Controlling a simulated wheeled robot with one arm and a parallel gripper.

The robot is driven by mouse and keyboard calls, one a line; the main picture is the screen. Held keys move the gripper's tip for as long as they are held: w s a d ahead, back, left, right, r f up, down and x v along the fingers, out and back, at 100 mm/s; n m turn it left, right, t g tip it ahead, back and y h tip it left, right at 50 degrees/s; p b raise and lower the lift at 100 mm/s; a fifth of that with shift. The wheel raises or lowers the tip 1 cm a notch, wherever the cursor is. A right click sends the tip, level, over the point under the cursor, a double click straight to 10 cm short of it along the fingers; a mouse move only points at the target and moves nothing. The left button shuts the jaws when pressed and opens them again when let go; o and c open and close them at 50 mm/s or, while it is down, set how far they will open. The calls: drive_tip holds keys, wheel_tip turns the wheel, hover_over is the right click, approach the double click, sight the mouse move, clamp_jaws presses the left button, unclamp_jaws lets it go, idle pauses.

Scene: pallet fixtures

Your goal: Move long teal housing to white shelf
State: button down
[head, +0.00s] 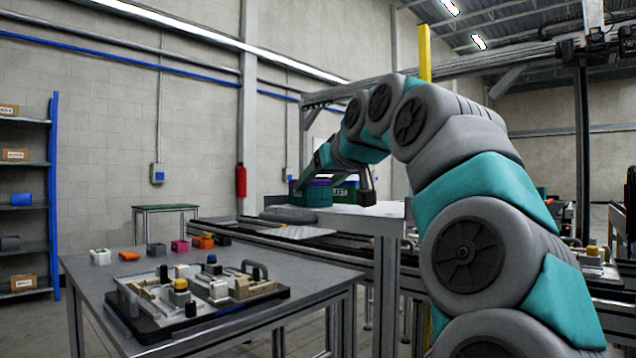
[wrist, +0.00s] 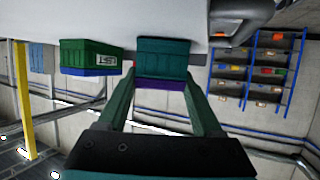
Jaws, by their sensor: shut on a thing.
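The teal housing (head: 312,195) has a purple top part (wrist: 160,84) and is at the left end of the white shelf (head: 352,215). In the wrist view, which is upside down, the teal housing (wrist: 162,58) sits between the two fingers of my gripper (wrist: 161,78), which is shut on it. Its base is at or very close to the white surface (wrist: 100,22); I cannot tell whether it bears on it.
A green and blue crate (wrist: 90,57) with a white label stands beside the housing on the shelf. A grey table (head: 100,275) with a fixture board (head: 225,308) and several small coloured parts is in front. A blue-framed rack (head: 55,195) stands far left.

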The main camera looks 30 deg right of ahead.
drive_tip(key=shift+f, duration=0.1)
unclamp_jaws()
drive_tip(key=shift+b+v, duration=0.3)
drive_tip(key=shift+v, duration=3.6)
